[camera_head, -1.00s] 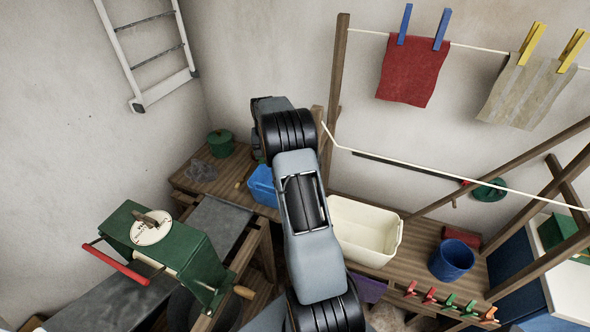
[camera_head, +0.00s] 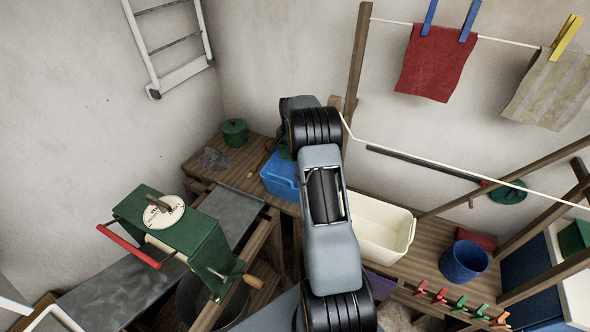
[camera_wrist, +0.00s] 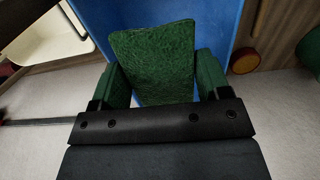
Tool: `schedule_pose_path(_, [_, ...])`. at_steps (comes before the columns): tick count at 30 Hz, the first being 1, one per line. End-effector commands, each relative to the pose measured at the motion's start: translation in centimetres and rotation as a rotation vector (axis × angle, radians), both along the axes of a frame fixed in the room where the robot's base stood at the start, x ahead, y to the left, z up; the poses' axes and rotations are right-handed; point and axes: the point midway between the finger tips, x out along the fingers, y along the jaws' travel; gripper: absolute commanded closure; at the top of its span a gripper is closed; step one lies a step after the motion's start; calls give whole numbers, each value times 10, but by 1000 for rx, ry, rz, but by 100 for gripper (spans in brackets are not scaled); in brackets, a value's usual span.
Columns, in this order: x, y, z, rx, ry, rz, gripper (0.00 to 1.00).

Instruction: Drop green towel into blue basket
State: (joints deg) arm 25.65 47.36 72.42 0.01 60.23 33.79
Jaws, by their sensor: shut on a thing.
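The green towel (camera_wrist: 152,50) hangs flat between the two fingers of my gripper (camera_wrist: 157,75) in the wrist view. My gripper is shut on it. The blue basket (camera_wrist: 205,14) lies behind the towel in the wrist view, and the towel covers part of it. In the head view the blue basket (camera_head: 278,180) stands on the wooden bench, left of my arm. My arm hides the gripper there; a small green patch, likely the towel (camera_head: 285,153), shows at the basket's back edge. I cannot tell whether the towel is inside the rim.
A cream tub (camera_head: 382,230) stands right of my arm, with a blue bucket (camera_head: 463,261) farther right. A green pot (camera_head: 235,133) sits at the back left of the bench. A green wringer (camera_head: 175,235) with a red handle is front left. A clothesline crosses the upper right.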

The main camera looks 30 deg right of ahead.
Motion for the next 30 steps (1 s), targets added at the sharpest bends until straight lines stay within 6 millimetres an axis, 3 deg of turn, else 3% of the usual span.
schedule_pose_path(4, [0, -1, -13, 0, -1, -1, 64])
schedule_pose_path(13, [0, -1, -15, -1, -2, -1, 64])
schedule_pose_path(14, [0, -1, -15, 0, -1, -1, 28])
schedule_pose_path(15, [0, -1, -14, 0, -1, -1, 24])
schedule_pose_path(23, [0, -1, -15, -1, -1, -1, 0])
schedule_pose_path(30, [0, -1, -15, 0, 0, -1, 0])
